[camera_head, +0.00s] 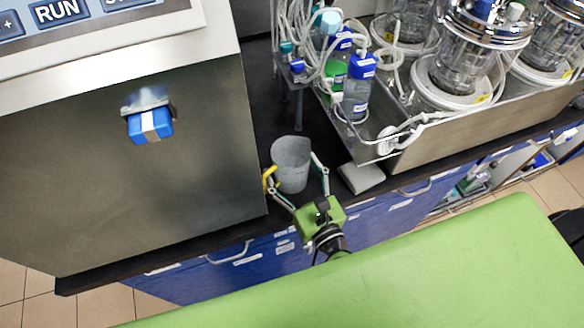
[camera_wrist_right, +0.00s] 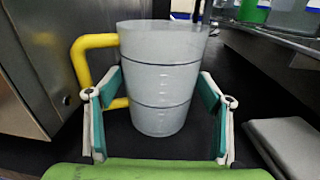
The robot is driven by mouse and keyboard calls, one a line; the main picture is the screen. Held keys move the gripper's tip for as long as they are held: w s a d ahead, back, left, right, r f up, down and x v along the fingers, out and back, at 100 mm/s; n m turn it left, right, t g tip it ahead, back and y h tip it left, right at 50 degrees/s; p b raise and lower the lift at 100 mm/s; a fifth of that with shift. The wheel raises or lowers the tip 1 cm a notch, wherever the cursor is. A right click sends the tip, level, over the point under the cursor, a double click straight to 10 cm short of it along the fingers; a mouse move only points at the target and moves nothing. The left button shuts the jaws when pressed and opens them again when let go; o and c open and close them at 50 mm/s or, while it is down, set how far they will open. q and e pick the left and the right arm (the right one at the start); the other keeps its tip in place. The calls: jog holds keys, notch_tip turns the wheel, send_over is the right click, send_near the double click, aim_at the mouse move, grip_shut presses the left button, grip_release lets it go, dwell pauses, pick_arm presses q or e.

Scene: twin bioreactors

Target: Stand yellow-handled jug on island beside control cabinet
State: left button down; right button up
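The grey translucent jug (camera_head: 290,165) with a yellow handle (camera_head: 269,178) stands upright on the dark island top (camera_head: 262,120), beside the metal control cabinet (camera_head: 150,185). Its handle points left towards the cabinet. My right gripper (camera_head: 294,172) is spread around the jug, one finger on each side. In the right wrist view the jug (camera_wrist_right: 160,85) fills the space between the green finger pads, and the handle (camera_wrist_right: 92,45) is on the left by the cabinet wall. A small gap shows at the right finger in the head view. My left gripper is not in view.
A metal tray (camera_head: 440,140) with bottles (camera_head: 358,90), tubing and glass vessels (camera_head: 465,60) stands right of the jug. A flat grey block (camera_head: 362,177) lies near the front edge. Blue drawers (camera_head: 235,268) are below. A blue connector (camera_head: 150,126) sticks out of the cabinet.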

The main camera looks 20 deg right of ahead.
jog(key=shift+r, duration=0.2)
jog(key=s+d+b, duration=0.1)
jog(key=s+b, duration=0.2)
jog(key=s, duration=0.9)
jog(key=shift+d+b, duration=0.2)
jog(key=shift+b, duration=0.2)
